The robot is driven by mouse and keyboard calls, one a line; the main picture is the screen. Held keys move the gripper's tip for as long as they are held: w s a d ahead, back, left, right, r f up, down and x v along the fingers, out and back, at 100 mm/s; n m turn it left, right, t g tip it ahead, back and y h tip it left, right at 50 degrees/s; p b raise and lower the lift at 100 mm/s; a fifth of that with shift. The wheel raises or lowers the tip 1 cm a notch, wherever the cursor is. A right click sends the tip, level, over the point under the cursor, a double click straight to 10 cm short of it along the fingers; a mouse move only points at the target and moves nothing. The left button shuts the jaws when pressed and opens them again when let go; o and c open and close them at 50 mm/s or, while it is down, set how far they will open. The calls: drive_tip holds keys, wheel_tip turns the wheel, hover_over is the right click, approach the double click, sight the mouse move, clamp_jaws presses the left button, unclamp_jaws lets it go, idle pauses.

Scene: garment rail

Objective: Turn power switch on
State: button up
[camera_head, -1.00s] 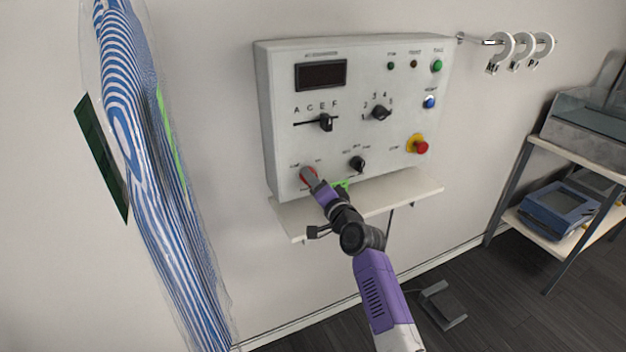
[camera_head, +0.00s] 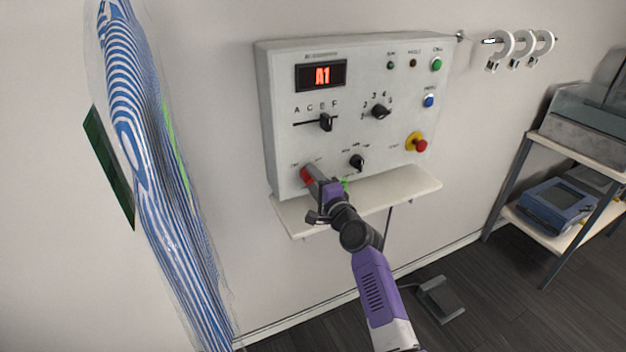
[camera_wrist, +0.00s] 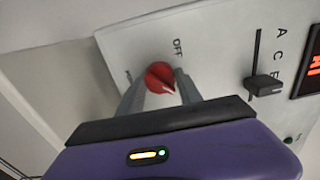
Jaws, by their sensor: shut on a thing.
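The power switch is a red rotary knob (camera_wrist: 160,77) at the lower left of the white control panel (camera_head: 290,130). It also shows in the head view (camera_head: 307,175), partly hidden by my gripper. My gripper (camera_wrist: 160,92) is shut on the red knob, with one grey finger on each side of it. The "OFF" label shows above the knob in the wrist view; the label on its left is too small to read surely. The panel's display (camera_head: 321,76) is lit and reads "A1" in red.
The panel also carries a slider (camera_head: 326,122), two black dials, coloured buttons and a red stop button (camera_head: 421,146). A narrow shelf (camera_head: 410,190) juts out below it. A bagged striped garment (camera_head: 150,150) hangs at left. A shelf unit (camera_head: 515,165) stands at right.

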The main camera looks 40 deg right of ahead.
drive_tip(key=shift+f, duration=0.1)
drive_tip(key=o, duration=1.4)
drive_tip(key=shift+c, duration=0.2)
drive_tip(key=shift+s, duration=0.15)
drive_tip(key=v, duration=0.7)
drive_tip(key=shift+s, duration=0.3)
drive_tip(key=shift+a, duration=0.1)
